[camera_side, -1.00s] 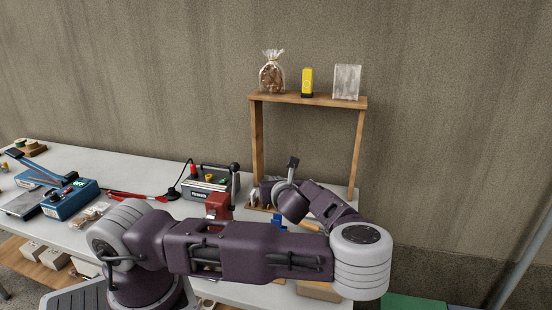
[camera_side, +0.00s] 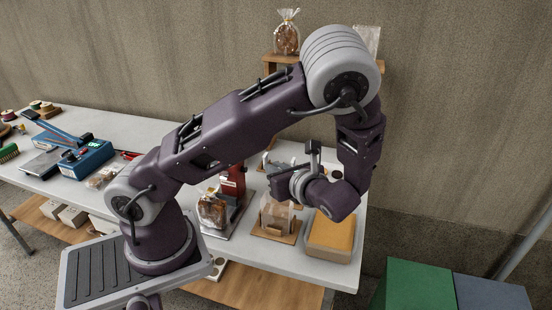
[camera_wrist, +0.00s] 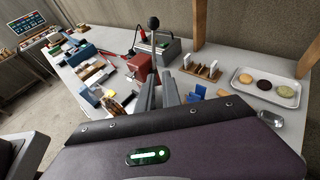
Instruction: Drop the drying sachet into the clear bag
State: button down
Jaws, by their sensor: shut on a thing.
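A clear bag (camera_side: 212,208) with brown contents stands upright at the front of the table, left of my gripper (camera_side: 274,184) in the side view. In the wrist view, my gripper (camera_wrist: 158,93) shows as two grey fingers close together, with the bag area partly behind and left of them. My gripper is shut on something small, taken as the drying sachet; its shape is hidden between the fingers. My gripper is above the table and apart from the bag. The bag's mouth cannot be made out.
A red press (camera_side: 233,182) stands behind the bag. A blue sealer (camera_side: 82,160) is at left. A cookie tray (camera_wrist: 265,88) shows at right. A filled bag (camera_side: 287,35) stands on the shelf.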

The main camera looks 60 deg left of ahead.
jog(key=shift+f, duration=0.7)
jog(key=c, duration=1.5)
grip_release()
jog(key=shift+o, duration=0.2)
jog(key=v, duration=0.7)
jog(key=s+d+r+n+t+h, duration=0.2)
jog(key=s+d+r+n+h, duration=0.2)
jog(key=s+r+n+h, duration=0.3)
jog(key=s+d+r+n+t+h, duration=0.3)
jog(key=s+r+n+h, duration=0.3)
jog(key=n, duration=0.5)
notch_tip(320, 180, up, 2)
jog(key=shift+s+d+t+h, duration=0.3)
jog(key=shift+s+d+h, duration=0.05)
jog(key=shift+d+h, duration=0.15)
